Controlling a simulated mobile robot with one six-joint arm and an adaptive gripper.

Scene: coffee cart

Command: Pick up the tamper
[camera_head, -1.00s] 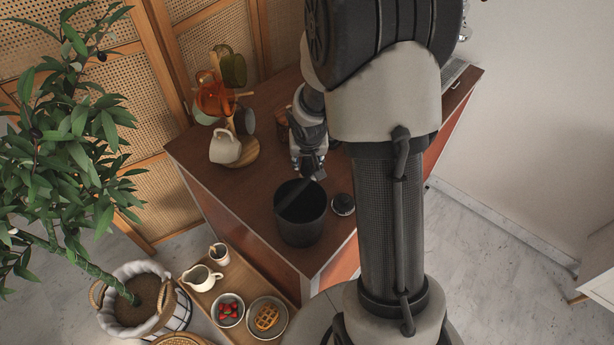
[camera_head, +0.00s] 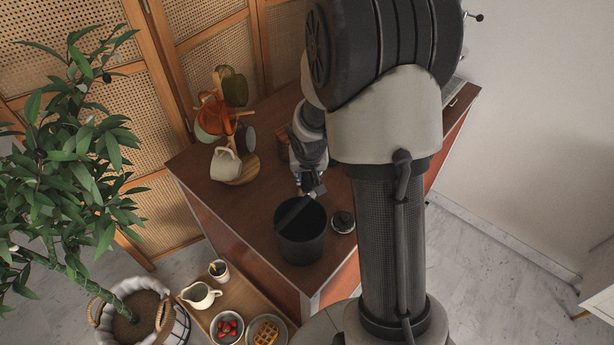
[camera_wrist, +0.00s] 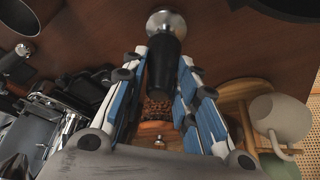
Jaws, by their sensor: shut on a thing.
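The tamper (camera_wrist: 163,68) has a black handle and a shiny metal base, which shows at the top of the wrist view. My gripper (camera_wrist: 162,62) has blue-padded fingers on both sides of the black handle and is shut on it. In the head view my gripper (camera_head: 309,186) is just behind the black bin, above the brown cart top. The tamper is small there and mostly hidden by the gripper. I cannot tell whether its base touches the cart top.
A black bin (camera_head: 301,248) stands at the cart's front corner, with a small round dark item (camera_head: 342,222) beside it. A mug tree (camera_head: 240,165) with several mugs stands left. Coffee machine parts (camera_wrist: 75,100) show left in the wrist view. A wooden tray (camera_head: 240,300) with food sits lower.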

